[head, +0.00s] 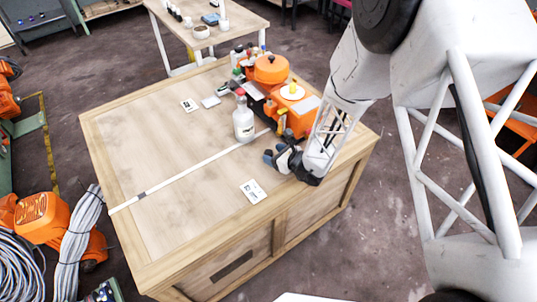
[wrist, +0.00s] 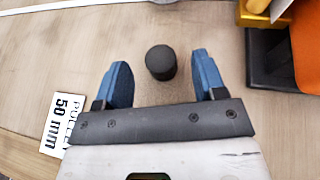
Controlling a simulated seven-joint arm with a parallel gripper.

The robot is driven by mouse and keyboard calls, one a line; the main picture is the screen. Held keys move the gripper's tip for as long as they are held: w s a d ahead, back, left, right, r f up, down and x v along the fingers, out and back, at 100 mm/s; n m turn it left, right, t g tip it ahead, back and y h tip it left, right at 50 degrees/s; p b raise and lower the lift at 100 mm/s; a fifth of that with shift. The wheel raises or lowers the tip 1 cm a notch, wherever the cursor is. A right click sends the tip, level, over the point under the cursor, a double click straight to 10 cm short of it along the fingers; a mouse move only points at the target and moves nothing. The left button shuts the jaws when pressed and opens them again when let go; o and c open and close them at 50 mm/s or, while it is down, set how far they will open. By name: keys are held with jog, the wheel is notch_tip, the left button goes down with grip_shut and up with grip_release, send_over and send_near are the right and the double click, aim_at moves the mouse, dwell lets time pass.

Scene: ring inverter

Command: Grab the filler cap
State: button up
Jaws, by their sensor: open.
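A small black cylinder, which I take to be the filler cap (wrist: 160,63), stands on the wooden bench top in the wrist view. My gripper (wrist: 161,72) is open, with one blue finger on each side of the cap. I cannot tell how high the fingertips are above the bench. In the head view my gripper (head: 272,157) is low over the right part of the bench, and I cannot make out the cap there.
A "PULLEY 50 mm" card (wrist: 62,122) lies left of my gripper. An orange machine (head: 292,108) stands close by on the bench (head: 150,200). A white bottle (head: 243,122) and a long pale strip (head: 185,172) are also there. The bench's left part is mostly clear.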

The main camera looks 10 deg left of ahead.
aim_at(268, 152)
jog(key=shift+x, duration=1.7)
jog(key=c, duration=1)
jog(key=shift+r, duration=0.1)
jog(key=shift+c, duration=0.2)
jog(key=shift+r, duration=1.75)
jog(key=s+d, duration=0.2)
jog(key=s, duration=0.2)
jog(key=s+d+r, duration=0.1)
jog(key=s+d, duration=0.1)
jog(key=s, duration=0.3)
jog(key=s+d, duration=0.2)
jog(key=s, duration=0.3)
jog(key=shift+s+d+r, duration=0.2)
jog(key=shift+s+d, duration=0.05)
jog(key=shift+d, duration=0.15)
